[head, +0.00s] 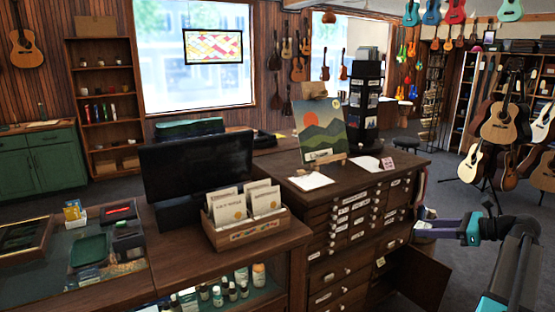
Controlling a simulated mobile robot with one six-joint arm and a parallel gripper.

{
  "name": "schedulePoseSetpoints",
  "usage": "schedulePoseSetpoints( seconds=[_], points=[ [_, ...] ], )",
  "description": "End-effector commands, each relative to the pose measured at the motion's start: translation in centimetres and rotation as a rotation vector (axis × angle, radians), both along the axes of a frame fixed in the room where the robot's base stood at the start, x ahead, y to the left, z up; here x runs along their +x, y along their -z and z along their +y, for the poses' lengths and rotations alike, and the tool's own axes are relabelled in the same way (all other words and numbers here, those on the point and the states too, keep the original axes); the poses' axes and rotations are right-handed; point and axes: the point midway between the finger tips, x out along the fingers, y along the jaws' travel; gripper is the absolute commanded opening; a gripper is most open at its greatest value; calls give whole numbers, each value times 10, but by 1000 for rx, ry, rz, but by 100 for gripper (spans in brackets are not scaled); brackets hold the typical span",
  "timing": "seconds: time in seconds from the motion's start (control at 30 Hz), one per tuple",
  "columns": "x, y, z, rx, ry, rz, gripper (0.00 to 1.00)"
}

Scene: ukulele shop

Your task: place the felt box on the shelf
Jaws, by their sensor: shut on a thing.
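My gripper (428,221) reaches in from the lower right, beside the right end of the dark wooden drawer cabinet. It is shut on a small purple and tan thing (436,231), held above the floor. This may be the felt box, but it is small and partly covered by the gripper, so I cannot tell for sure. A tall wooden shelf unit (105,69) stands against the back wall at left, with books, small items and some bare boards.
The drawer cabinet (345,262) carries a landscape picture (321,130), papers and a dark display tower (364,105). A low dark panel (420,278) juts out below my gripper. Guitars on stands (503,125) crowd the right. A monitor (196,165) and card box (245,233) stand on the left counter.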

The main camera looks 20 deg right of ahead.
Motion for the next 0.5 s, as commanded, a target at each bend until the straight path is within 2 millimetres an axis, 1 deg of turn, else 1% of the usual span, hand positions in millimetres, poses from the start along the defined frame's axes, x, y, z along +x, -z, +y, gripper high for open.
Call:
schedulePoseSetpoints(
  seconds=[0.03,0.27,0.3,0.37,0.5],
  points=[
    [9,5,16,1,-24,1,21],
    [45,21,78,1,-112,1,21],
    [50,24,89,1,-127,0,21],
    [58,29,105,1,-148,1,21],
    [74,39,145,1,-194,1,21]
  ],
)
